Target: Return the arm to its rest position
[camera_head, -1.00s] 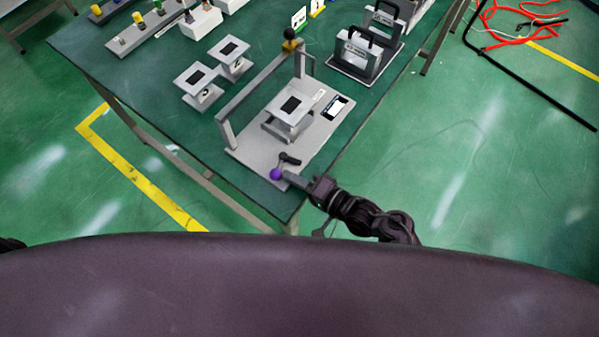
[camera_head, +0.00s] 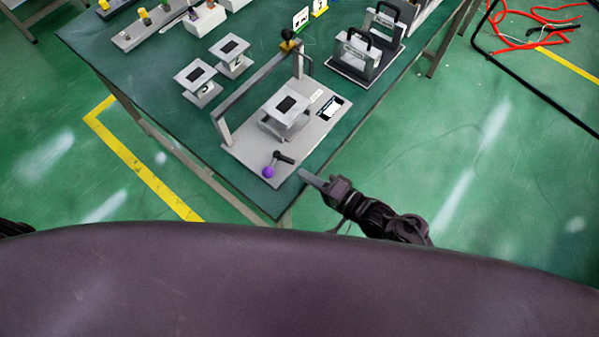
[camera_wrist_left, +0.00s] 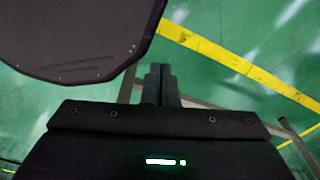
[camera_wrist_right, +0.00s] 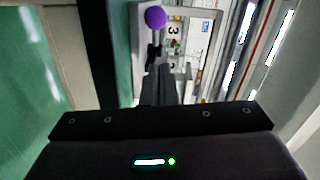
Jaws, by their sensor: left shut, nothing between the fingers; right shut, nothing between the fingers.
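My right gripper (camera_head: 306,176) is at the table's front right edge, just right of the fixture's purple knob (camera_head: 268,172) and apart from it. It is shut and empty, and its fingers also show in the right wrist view (camera_wrist_right: 160,80). In that view the purple knob (camera_wrist_right: 155,17) lies beyond the fingertips. My left gripper (camera_wrist_left: 160,72) is shut and empty over the green floor in the left wrist view. In the head view only a dark bit of the left arm shows at the left edge.
The grey fixture plate (camera_head: 247,158) stands at the near corner of the green table (camera_head: 170,107). Two small grey stands (camera_head: 197,75) and black-handled grey blocks (camera_head: 356,50) stand farther back. Red hoses (camera_head: 520,22) lie on the floor at the right.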

